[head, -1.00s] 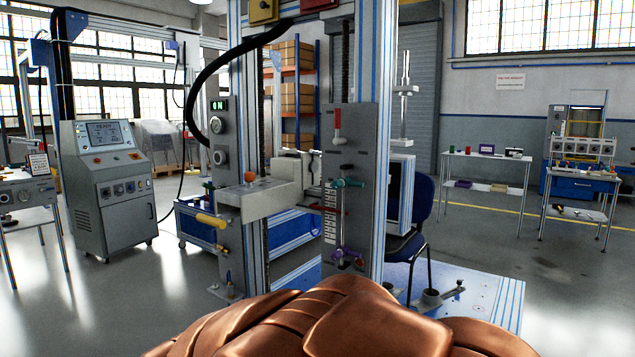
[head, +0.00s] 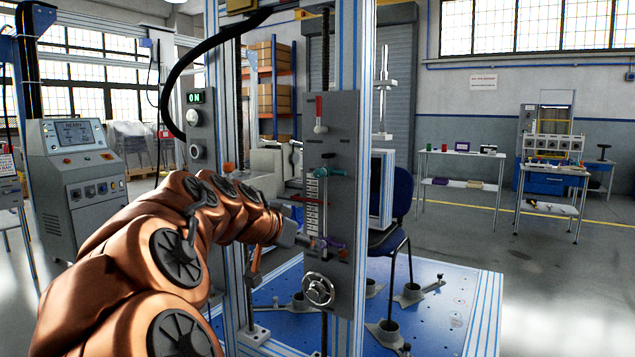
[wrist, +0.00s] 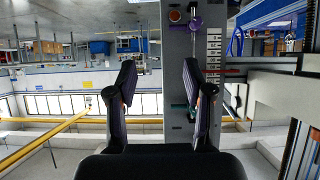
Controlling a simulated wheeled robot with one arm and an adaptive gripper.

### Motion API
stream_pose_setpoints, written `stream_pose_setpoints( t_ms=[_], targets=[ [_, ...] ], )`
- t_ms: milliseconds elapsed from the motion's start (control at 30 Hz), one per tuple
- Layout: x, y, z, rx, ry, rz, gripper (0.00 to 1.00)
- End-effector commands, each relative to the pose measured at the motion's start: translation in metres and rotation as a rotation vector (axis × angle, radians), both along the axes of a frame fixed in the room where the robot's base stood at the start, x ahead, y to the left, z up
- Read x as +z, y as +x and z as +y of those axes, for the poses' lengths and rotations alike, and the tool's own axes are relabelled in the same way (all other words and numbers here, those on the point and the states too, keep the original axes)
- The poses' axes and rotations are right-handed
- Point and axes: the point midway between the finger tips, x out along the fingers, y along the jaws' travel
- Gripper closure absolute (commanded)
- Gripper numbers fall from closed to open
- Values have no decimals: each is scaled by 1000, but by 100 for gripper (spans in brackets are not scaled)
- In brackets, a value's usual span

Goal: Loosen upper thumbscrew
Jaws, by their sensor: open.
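A grey upright plate (head: 333,210) on the test frame carries a teal thumbscrew (head: 325,173) above a purple thumbscrew (head: 330,244). The teal one is the upper of the two. In the wrist view, which looks upside down, the purple thumbscrew (wrist: 195,23) is at the top and a bit of teal (wrist: 190,113) shows beside the right finger. My gripper (wrist: 160,75) is open and empty, its two dark fingers spread in front of the plate. In the head view my gripper (head: 305,241) is left of the purple thumbscrew, below the teal one; contact cannot be told.
A red lever (head: 320,114) sits above and a handwheel (head: 318,289) below on the plate. The frame's post (head: 355,80) rises close behind.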

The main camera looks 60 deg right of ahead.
Motion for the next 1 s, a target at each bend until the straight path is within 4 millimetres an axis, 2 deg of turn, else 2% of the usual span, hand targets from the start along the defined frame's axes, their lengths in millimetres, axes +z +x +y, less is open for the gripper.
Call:
stream_pose_setpoints(
  t_ms=[33, 200, 400, 600, 833, 1000],
  targets=[
    [13, 4, -16, -33, -63, -33, 49],
    [62, 25, -57, -95, -267, -158, 49],
    [93, 54, -90, -99, -437, -267, 49],
    [102, 75, -105, -76, -510, -324, 49],
    [103, 82, -116, -67, -523, -339, 49],
    [102, 82, -135, -69, -521, -340, 49]
  ],
)
